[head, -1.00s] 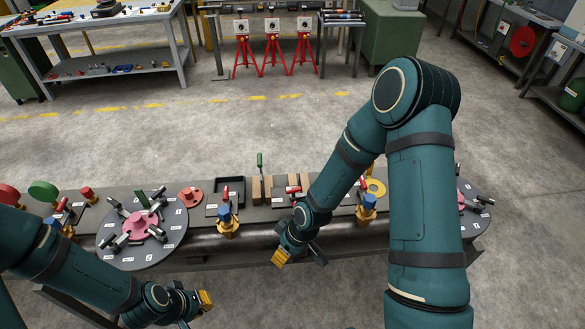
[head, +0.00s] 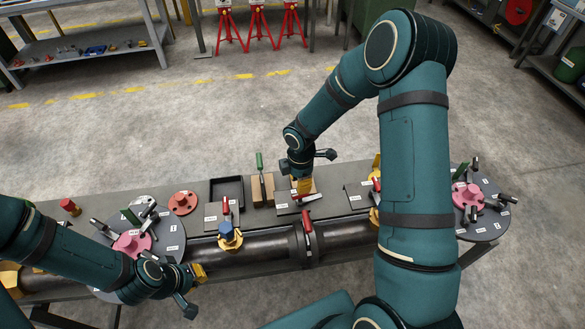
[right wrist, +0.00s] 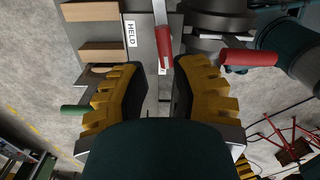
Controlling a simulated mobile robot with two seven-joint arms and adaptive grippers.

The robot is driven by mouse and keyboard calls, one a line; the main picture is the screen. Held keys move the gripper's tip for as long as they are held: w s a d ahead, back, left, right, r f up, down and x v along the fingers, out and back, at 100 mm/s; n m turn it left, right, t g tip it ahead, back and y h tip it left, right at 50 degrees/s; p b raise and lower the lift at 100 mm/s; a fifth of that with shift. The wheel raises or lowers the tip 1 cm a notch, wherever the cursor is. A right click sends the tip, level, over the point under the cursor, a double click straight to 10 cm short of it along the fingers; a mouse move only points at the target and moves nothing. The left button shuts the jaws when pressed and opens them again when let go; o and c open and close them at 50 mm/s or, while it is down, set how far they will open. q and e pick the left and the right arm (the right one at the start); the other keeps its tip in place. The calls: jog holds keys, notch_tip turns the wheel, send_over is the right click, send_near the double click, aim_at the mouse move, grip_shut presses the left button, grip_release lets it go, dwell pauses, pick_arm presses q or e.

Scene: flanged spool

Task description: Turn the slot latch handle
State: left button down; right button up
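A red handle (head: 312,197) on a silver lever lies over a labelled plate (head: 287,205) at the middle of the bench. I take it for the slot latch handle. My right gripper (head: 303,188) is just above it, pointing down, and partly hides the plate. In the right wrist view the red handle (right wrist: 165,46) shows in the gap ahead of the parted fingers of my right gripper (right wrist: 160,75), beside a HELD label (right wrist: 131,33). I see no grip on it. My left gripper (head: 198,274) hangs at the bench's front left; its opening is unclear.
A second red handle (head: 307,228) stands on the dark pipe (head: 270,246) close in front. A green handle (head: 260,160) and wooden blocks (head: 257,190) are left of my right gripper. A blue-topped yellow valve (head: 229,236) and a round dial plate (head: 170,235) are further left.

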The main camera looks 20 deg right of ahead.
aim_at(300, 197)
jog(key=shift+m, duration=0.3)
jog(key=f+b, duration=0.3)
jog(key=f, duration=0.2)
jog(key=f+b, duration=0.2)
jog(key=shift+s+f+b, duration=0.25)
jog(key=shift+f+b, duration=0.05)
jog(key=shift+b, duration=0.05)
jog(key=shift+r+m, duration=0.25)
jog(key=shift+m, duration=0.55)
jog(key=m, duration=0.3)
jog(key=shift+s+r+m+b, duration=0.1)
jog(key=shift+r+m+b, duration=0.05)
jog(key=shift+m+b, duration=0.2)
jog(key=m, duration=0.3)
jog(key=shift+m, duration=1.15)
jog(key=shift+r+m, duration=0.1)
jog(key=shift+m, duration=0.7)
jog(key=m, duration=0.3)
jog(key=shift+m, duration=0.3)
jog(key=m, duration=0.2)
jog(key=shift+m, duration=0.4)
jog(key=m, duration=0.3)
jog(key=n+b, duration=0.1)
jog(key=n, duration=0.1)
jog(key=shift+n, duration=0.4)
notch_tip(300, 197, up, 7)
jog(key=p, duration=0.5)
